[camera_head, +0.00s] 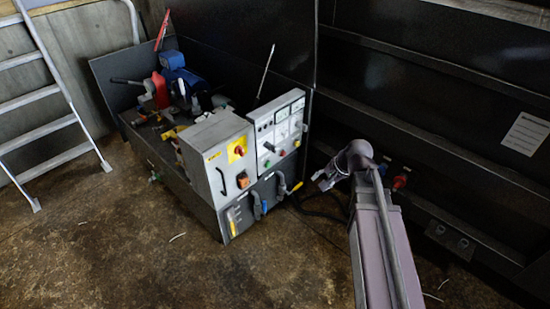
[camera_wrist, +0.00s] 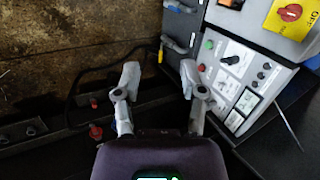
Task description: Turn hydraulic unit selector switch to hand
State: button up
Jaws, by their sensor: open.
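The hydraulic unit's light control panel (camera_head: 281,131) is upright at the unit's right end in the head view. A black selector knob (camera_head: 268,146) sticks out of it; it also shows in the wrist view (camera_wrist: 230,60), though its labels are too small to read. A grey box (camera_head: 216,158) beside the panel carries a red rotary switch on a yellow plate (camera_head: 239,150), also in the wrist view (camera_wrist: 290,12). My gripper (camera_head: 322,179) is right of the panel, apart from it. In the wrist view my gripper (camera_wrist: 160,77) has its fingers spread, with nothing between them.
Handles and hoses (camera_head: 262,200) line the unit's front below the panels. A dark wall with a ledge (camera_head: 440,215) runs along the right, with a red connector (camera_head: 400,178) near my arm. A ladder (camera_head: 45,95) stands at left. The floor in front is mostly clear.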

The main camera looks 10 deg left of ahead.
jog(key=w+a+f+m+t+y+b, duration=0.4)
jog(key=w+a+f+m+y+b, duration=0.35)
jog(key=w+b, duration=0.6)
jog(key=m+t+y+b, duration=0.2)
jog(key=m+t+b, duration=0.3)
jog(key=m+b, duration=0.95)
send_near(274, 153)
notch_tip(274, 153, up, 3)
jog(key=s+d+n+b, duration=0.1)
jog(key=s+d+n, duration=0.1)
jog(key=d, duration=0.1)
jog(key=shift+w+f+h, duration=0.15)
jog(key=shift+w+h, duration=0.05)
jog(key=shift+h, duration=0.05)
jog(key=shift+a, duration=0.1)
jog(key=x, duration=1.3)
jog(key=shift+w+a, duration=0.2)
jog(key=shift+a, duration=0.1)
jog(key=shift+c, duration=0.2)
grip_shut()
